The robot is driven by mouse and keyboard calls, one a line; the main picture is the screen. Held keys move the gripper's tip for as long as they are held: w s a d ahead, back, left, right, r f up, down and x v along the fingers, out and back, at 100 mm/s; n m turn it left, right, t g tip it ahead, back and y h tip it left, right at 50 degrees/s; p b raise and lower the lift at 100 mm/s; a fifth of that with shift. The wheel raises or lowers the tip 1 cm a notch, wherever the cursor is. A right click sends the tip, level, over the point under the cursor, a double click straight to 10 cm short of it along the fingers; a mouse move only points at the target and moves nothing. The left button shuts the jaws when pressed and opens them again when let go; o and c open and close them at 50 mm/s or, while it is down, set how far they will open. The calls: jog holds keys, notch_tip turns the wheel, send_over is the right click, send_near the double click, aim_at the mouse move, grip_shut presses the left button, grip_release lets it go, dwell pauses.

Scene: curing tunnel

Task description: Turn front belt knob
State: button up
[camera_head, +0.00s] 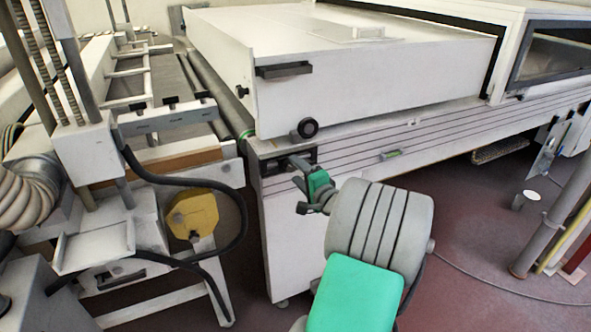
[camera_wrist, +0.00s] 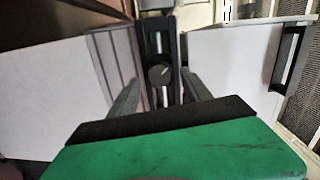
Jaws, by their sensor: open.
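A small round dark knob (camera_wrist: 160,74) with a light pointer line sits on a narrow dark panel (camera_wrist: 161,45) in the wrist view. In the head view the dark panel (camera_head: 272,168) shows at the near end of the white machine's side; the knob there is hard to make out behind my gripper (camera_head: 297,164). My gripper, seen in the wrist view (camera_wrist: 164,90), is open, with one finger on each side of the knob in the picture. Nothing is between the fingers nearby. I cannot tell how far the fingertips are from the knob; no contact shows.
A yellow box (camera_head: 192,214) and a black hose (camera_head: 243,215) are at left. Red floor (camera_head: 470,255) is open at right, beside a grey post (camera_head: 550,225).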

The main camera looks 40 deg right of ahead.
jog(key=v, duration=0.6)
jog(key=w+a+r+n+g+y+p, duration=0.1)
jog(key=w+a+n+g+y+p, duration=0.3)
jog(key=a, duration=0.6)
jog(key=w+a+r+n+g+y+p, duration=0.2)
jog(key=a+n+p, duration=0.3)
jog(key=a, duration=0.5)
jog(key=s+a+r+n+g+h+p, duration=0.1)
jog(key=s+a+r+n+g+p, duration=0.2)
jog(key=s+a, duration=0.4)
jog(key=s+a+r+n+g+h+p, duration=0.1)
jog(key=s+a+r+n+g+p, duration=0.3)
jog(key=s+a+n, duration=0.3)
jog(key=shift+s+a+g+p, duration=0.15)
jog(key=shift+s+g+p, duration=0.2)
jog(key=shift+s, duration=0.5)
dwell(3.1)
